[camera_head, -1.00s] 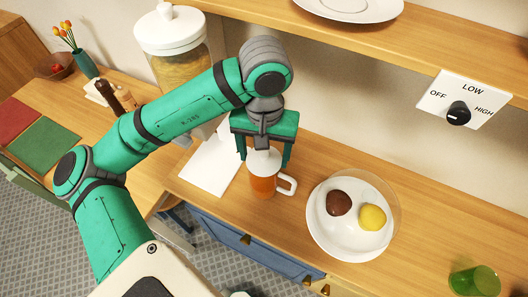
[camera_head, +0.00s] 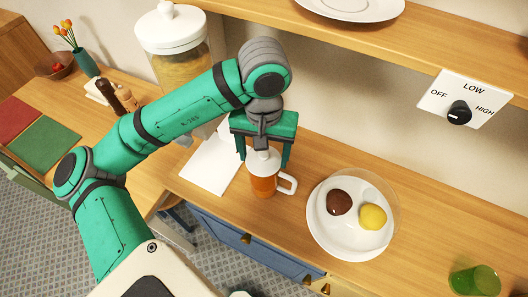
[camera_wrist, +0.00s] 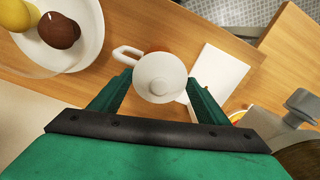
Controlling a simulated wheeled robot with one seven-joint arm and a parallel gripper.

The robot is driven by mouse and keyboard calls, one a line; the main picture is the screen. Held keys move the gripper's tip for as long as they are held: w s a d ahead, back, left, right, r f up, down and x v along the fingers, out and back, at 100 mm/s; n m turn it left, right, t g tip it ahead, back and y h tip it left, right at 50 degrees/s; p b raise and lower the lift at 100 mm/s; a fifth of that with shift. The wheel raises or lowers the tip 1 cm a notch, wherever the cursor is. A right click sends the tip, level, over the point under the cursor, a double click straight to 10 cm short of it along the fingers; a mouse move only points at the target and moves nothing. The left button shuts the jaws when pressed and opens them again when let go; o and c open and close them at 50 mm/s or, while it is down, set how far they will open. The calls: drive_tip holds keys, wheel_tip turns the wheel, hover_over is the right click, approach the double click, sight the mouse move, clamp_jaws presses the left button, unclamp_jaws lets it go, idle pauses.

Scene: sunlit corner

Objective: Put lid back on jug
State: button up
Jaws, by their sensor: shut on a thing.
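The jug (camera_head: 264,186), clear with amber liquid and a white handle (camera_head: 287,184), stands upright on the wooden counter. The white round lid (camera_head: 263,161) with a central knob is at the jug's mouth; it also shows in the wrist view (camera_wrist: 160,78). My gripper (camera_head: 264,165) points down over the jug, its green fingers shut on the lid from both sides. In the wrist view, the jug's handle (camera_wrist: 126,54) sticks out to the left of the lid. Whether the lid is fully seated or slightly above the rim, I cannot tell.
A white board (camera_head: 210,166) lies to the left. A large lidded dispenser (camera_head: 170,32) stands behind. A green glass (camera_head: 475,281) is at the far right. A shelf (camera_head: 400,38) overhangs the back.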

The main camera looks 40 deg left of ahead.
drive_tip(key=o, duration=1.3)
drive_tip(key=shift+o, duration=0.2)
drive_tip(key=shift+r, duration=3.55)
clamp_jaws()
drive_tip(key=shift+f, duration=2.35)
